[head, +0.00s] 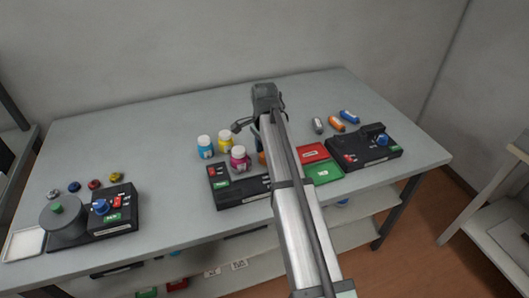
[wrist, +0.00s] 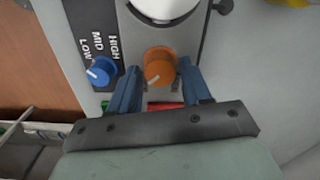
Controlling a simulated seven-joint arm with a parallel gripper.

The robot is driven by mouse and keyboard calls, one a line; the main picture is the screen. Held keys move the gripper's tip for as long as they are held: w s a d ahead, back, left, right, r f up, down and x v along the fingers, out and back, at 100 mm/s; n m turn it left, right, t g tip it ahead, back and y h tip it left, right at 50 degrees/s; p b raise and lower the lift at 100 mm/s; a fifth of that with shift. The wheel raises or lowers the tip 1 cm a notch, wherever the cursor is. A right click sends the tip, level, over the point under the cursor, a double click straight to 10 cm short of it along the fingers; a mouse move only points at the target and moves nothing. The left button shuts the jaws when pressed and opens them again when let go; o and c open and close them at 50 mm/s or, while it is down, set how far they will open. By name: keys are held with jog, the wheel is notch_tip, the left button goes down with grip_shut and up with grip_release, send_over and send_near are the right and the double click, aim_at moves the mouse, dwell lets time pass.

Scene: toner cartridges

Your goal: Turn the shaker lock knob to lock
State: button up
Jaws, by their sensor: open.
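In the wrist view an orange knob (wrist: 159,65) with a pale pointer mark toward its lower left sits on a light grey panel. My gripper (wrist: 160,70) is open, with one blue finger on each side of this knob; I cannot tell whether they touch it. No lock lettering is readable beside the knob. In the head view a bit of orange (head: 262,158) shows at the middle machine (head: 240,190), mostly behind my arm.
A blue knob (wrist: 100,71) marked HIGH, MID, LOW is left of the fingers. A white round part (wrist: 163,8) lies above the orange knob. Several bottles (head: 226,141) stand close behind the middle machine. Red (head: 312,153) and green (head: 325,173) trays lie right of my arm.

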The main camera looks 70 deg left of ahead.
notch_tip(320, 180, up, 13)
dwell(0.4)
jog(key=shift+w+f, duration=0.1)
jog(key=shift+f, duration=0.05)
dwell(0.4)
